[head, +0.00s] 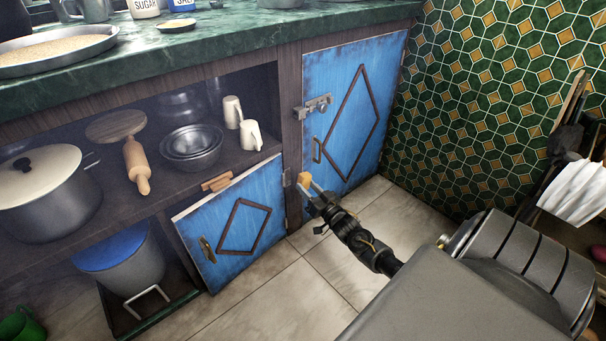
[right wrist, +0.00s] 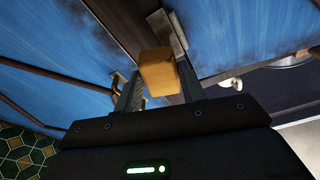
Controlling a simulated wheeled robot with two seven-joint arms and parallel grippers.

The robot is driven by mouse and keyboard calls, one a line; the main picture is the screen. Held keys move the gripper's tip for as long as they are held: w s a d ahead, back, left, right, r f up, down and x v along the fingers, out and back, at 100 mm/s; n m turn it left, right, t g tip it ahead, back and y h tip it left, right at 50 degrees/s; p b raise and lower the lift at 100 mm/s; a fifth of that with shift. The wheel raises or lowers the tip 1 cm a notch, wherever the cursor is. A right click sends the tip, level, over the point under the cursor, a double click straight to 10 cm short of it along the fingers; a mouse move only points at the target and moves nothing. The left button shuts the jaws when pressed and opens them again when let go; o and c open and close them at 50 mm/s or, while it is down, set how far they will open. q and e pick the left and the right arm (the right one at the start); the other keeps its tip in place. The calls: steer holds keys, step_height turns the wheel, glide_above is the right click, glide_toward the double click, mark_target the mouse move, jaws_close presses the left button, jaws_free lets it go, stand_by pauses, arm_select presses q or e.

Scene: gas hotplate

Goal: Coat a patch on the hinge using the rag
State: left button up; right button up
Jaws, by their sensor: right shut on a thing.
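My right gripper (head: 312,192) is shut on a small orange-yellow block-shaped piece, which I take to be the rag (head: 304,180). In the right wrist view the rag (right wrist: 160,72) sits between the two fingers of the gripper (right wrist: 160,85). A grey metal hinge (head: 286,178) is at the upper right corner of the open lower blue door. The rag is just right of it in the head view. In the right wrist view a pale metal strip, probably the hinge (right wrist: 160,24), stands just behind the rag; contact cannot be told. My left gripper is not in view.
The open blue door (head: 262,196) hangs low at the left of the gripper; a shut blue door (head: 337,82) with a latch (head: 317,104) is above right. Shelves hold a pot (head: 45,205), bowls (head: 190,155) and a rolling pin (head: 137,168). The tiled floor (head: 300,290) is clear.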

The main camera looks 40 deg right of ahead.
steer(key=shift+s+p, duration=0.3)
steer(key=shift+s, duration=0.6)
steer(key=shift+s+r+p, duration=0.1)
steer(key=shift+s+p, duration=0.65)
steer(key=shift+s, duration=0.1)
steer(key=shift+s+a, duration=0.1)
steer(key=shift+s, duration=0.55)
